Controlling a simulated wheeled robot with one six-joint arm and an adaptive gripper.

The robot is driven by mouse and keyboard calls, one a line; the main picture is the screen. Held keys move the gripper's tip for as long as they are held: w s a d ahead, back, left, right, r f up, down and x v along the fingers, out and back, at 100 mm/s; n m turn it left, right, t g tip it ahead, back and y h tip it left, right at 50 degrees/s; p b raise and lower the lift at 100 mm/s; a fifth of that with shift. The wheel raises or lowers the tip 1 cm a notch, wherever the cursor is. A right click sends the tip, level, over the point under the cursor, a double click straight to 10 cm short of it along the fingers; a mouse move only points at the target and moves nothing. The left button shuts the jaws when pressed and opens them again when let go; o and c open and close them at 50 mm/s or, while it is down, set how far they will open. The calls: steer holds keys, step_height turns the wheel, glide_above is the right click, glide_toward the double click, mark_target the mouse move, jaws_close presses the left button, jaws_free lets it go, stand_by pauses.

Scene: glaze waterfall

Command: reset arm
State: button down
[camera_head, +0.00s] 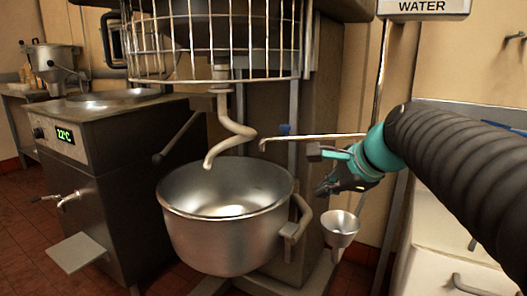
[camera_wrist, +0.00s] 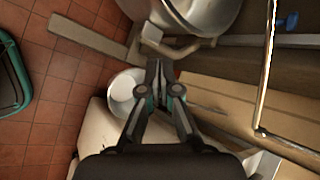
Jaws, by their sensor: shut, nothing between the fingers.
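My gripper (camera_head: 322,186) is at the right of the large steel mixing bowl (camera_head: 215,245) in the head view, above a small metal funnel (camera_head: 341,229). It points left and slightly down. In the wrist view my gripper's fingers (camera_wrist: 158,64) meet at the tips, with nothing between them. My arm comes in from the right edge of the head view. The mixing bowl's side (camera_wrist: 200,12) shows at the top of the wrist view, and the funnel (camera_wrist: 124,92) shows just left of the fingers.
A bent water pipe (camera_head: 310,137) runs close above my gripper. A pale dough hook (camera_head: 232,135) hangs over the bowl under a wire guard (camera_head: 215,45). A machine with a green display (camera_head: 65,136) stands left. White drawers (camera_head: 450,235) are at lower right. Red tiled floor shows below.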

steer(key=s+d+f+n+g+h, duration=0.2)
steer(key=s+f+n+h, duration=0.2)
steer(key=s+f+n, duration=1.3)
steer(key=s, duration=0.2)
steer(key=shift+s+d+h, duration=0.3)
steer(key=shift+s+d, duration=0.05)
